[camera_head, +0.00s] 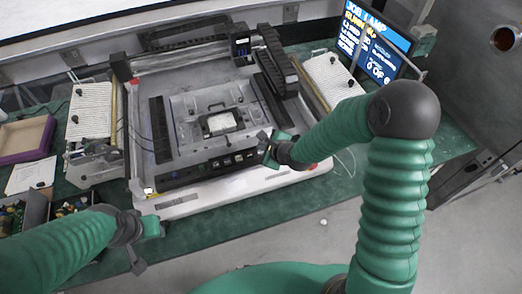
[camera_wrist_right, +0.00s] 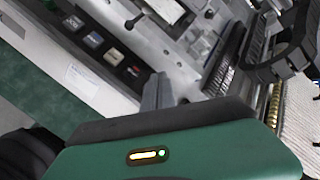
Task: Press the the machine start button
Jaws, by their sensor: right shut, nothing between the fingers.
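The machine (camera_head: 165,205) stands on the green table, a white base with a dark front panel. Several small buttons (camera_head: 213,164) sit in a row on that panel; their labels are too small to read. The row also shows at the upper left of the right wrist view (camera_wrist_right: 93,40), with one reddish button at its far end. My right gripper (camera_head: 268,148) is shut and empty, beside the right end of the front panel; I cannot tell whether it touches. My left gripper (camera_head: 146,246) hangs by the machine's front left corner, clear of the buttons; its jaws are unclear.
A monitor (camera_head: 375,45) stands at the back right. White ribbed trays flank the machine, left (camera_head: 84,112) and right (camera_head: 333,80). A purple-rimmed box (camera_head: 26,140) and a bin of parts (camera_head: 22,214) lie at the left. The table front (camera_head: 235,222) is clear.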

